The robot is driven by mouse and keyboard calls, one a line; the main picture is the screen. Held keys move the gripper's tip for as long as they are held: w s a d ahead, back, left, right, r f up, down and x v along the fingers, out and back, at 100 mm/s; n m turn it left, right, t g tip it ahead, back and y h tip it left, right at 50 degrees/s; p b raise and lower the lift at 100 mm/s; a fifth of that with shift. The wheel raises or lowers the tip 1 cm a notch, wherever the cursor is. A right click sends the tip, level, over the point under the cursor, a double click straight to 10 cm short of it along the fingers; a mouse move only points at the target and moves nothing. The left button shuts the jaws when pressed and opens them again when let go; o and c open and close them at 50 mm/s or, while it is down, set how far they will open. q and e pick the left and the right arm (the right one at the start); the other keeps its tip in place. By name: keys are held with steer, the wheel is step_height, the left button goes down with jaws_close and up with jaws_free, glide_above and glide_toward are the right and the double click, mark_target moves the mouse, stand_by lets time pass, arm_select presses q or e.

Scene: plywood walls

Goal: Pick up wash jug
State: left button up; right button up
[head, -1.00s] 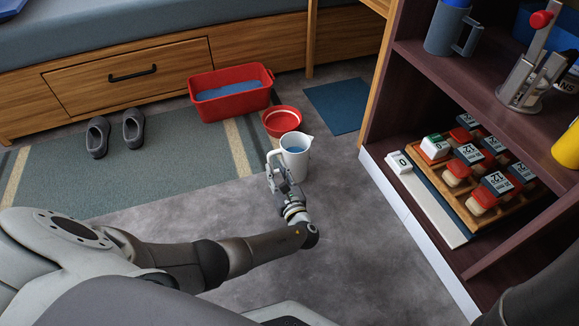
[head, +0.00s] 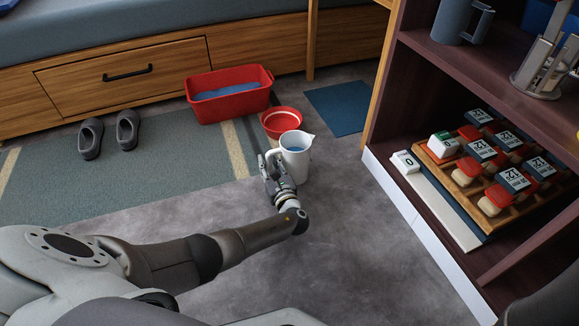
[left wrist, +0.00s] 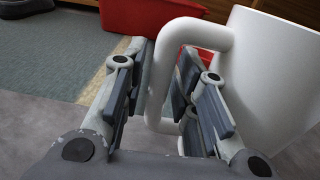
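The wash jug (head: 297,163) is white, stands upright on the grey floor and has blue content showing at its mouth. Its spout points right and its handle is on the left. My left gripper (head: 268,164) is at the jug's handle side. In the left wrist view, the white handle (left wrist: 161,85) lies between the two fingers of my left gripper (left wrist: 160,98), which are apart with gaps beside the handle. The jug body (left wrist: 262,80) fills the right of that view. My right gripper is not in view.
A red bowl (head: 272,128) sits right behind the jug, and a red tub (head: 215,110) is farther back. Grey slippers (head: 91,138) are on the green rug (head: 170,165). A dark shelf unit (head: 385,120) with dishes and blocks stands right. Floor in front is clear.

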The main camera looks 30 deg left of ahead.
arm_select(q)
steer(key=shift+w+a, duration=0.15)
jaws_close()
steer(key=shift+r, duration=0.15)
stand_by(0.5)
